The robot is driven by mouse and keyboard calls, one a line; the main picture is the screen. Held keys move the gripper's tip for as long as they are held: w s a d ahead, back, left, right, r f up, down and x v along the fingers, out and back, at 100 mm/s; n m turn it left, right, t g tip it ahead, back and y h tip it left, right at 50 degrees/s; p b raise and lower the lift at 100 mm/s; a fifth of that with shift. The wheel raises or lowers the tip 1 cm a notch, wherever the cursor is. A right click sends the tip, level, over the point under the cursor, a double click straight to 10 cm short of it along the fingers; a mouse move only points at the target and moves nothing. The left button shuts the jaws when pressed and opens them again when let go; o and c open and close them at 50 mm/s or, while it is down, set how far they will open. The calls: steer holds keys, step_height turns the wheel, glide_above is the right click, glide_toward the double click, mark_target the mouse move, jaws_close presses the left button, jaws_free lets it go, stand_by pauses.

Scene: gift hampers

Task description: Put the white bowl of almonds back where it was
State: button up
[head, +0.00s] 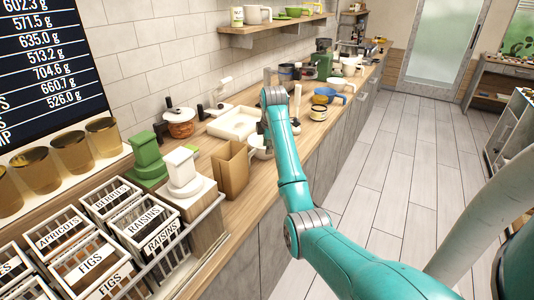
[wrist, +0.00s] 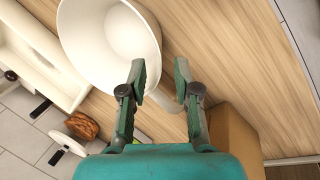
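A white vessel, bowl-like or a large cup (wrist: 112,35), fills the upper left of the wrist view. The part of its inside that shows is plain white, and I see no almonds in it. A pale curved piece, perhaps its handle, lies between my fingers. My gripper (wrist: 160,84) is open, its fingers apart at the vessel's near right side; I cannot tell whether they touch it. In the head view a white vessel (head: 258,153), probably the same one, stands near the counter's front edge, partly hidden by my arm.
A brown paper bag (head: 231,170) stands close to the vessel, and a white tray (head: 236,123) lies behind it. A lidded glass jar (head: 180,123) is farther left. Labelled crates (head: 146,222) fill the front left; mugs and tools crowd the far counter.

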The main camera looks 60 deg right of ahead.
steer(key=v, duration=0.6)
steer(key=shift+r, duration=0.1)
stand_by(0.4)
